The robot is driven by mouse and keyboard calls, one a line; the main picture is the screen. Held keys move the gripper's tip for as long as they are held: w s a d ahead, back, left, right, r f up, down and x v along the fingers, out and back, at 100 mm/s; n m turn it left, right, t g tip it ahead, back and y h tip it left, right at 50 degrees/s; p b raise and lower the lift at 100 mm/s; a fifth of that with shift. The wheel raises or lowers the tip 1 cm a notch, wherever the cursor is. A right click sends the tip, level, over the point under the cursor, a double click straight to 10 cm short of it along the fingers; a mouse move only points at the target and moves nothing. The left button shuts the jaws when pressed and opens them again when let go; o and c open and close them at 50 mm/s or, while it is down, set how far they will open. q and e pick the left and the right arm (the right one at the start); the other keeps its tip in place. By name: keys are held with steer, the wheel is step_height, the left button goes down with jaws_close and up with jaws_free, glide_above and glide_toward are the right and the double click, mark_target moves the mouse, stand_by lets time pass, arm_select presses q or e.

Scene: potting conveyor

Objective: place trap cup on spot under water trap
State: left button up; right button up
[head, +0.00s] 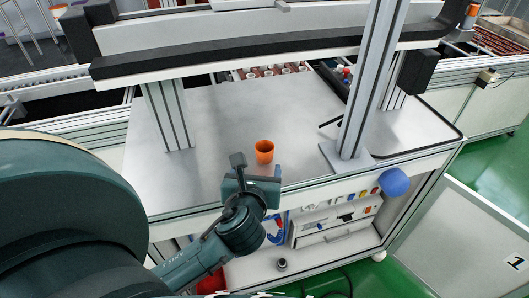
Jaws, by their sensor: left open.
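An orange cup (264,152), which looks like the trap cup, stands upright on the white worktop (215,130) near its front edge. My left gripper (253,170) is open just in front of the cup, at the worktop's front edge. The fingers look close to the cup but not closed on it; I cannot tell whether they touch it. I cannot make out a water trap or a marked spot for certain. My right gripper is not in view.
A metal upright (362,90) stands on the worktop to the right, another (168,115) to the left. A rail (265,45) crosses above. A blue rounded part (395,182) hangs at the front right edge. The worktop around the cup is mostly clear.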

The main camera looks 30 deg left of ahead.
mark_target(265, 144)
arm_select(q)
steer(key=x, duration=0.4)
steer(key=shift+w, duration=0.15)
steer(key=x, duration=0.5)
steer(key=shift+w+r, duration=0.2)
steer(key=shift+w, duration=0.3)
steer(key=shift+d, duration=0.1)
steer(key=shift+c, duration=0.5)
steer(key=c, duration=1)
steer(key=shift+r, duration=0.1)
